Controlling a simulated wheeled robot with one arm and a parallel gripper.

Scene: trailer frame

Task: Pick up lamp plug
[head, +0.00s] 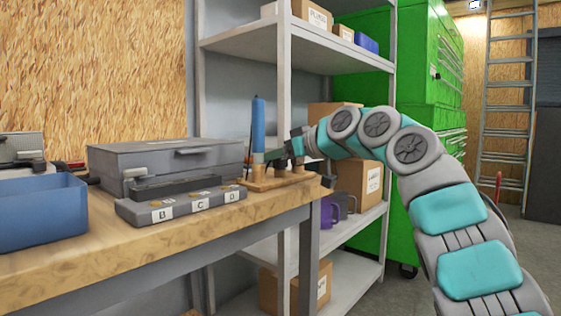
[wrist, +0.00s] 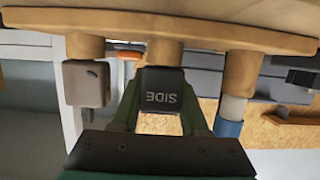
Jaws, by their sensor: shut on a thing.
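My gripper (head: 277,157) reaches over the bench's right end, at a small wooden stand (head: 283,178) with pegs. In the wrist view, which looks upside down, my green fingers (wrist: 160,112) are shut on a black plug (wrist: 161,88) marked SIDE. The plug meets a wooden peg (wrist: 165,50) of the stand. A grey-beige plug (wrist: 86,83) sits on the peg to its left, and a blue-and-white piece (wrist: 230,117) on the peg to its right. No label shows that says lamp.
A tall blue tool (head: 258,126) stands close beside my gripper. A grey box marked B, C, D (head: 180,204), a grey case (head: 160,158) and a blue bin (head: 38,212) occupy the wooden bench (head: 110,240). A metal shelf rack (head: 300,45) stands behind.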

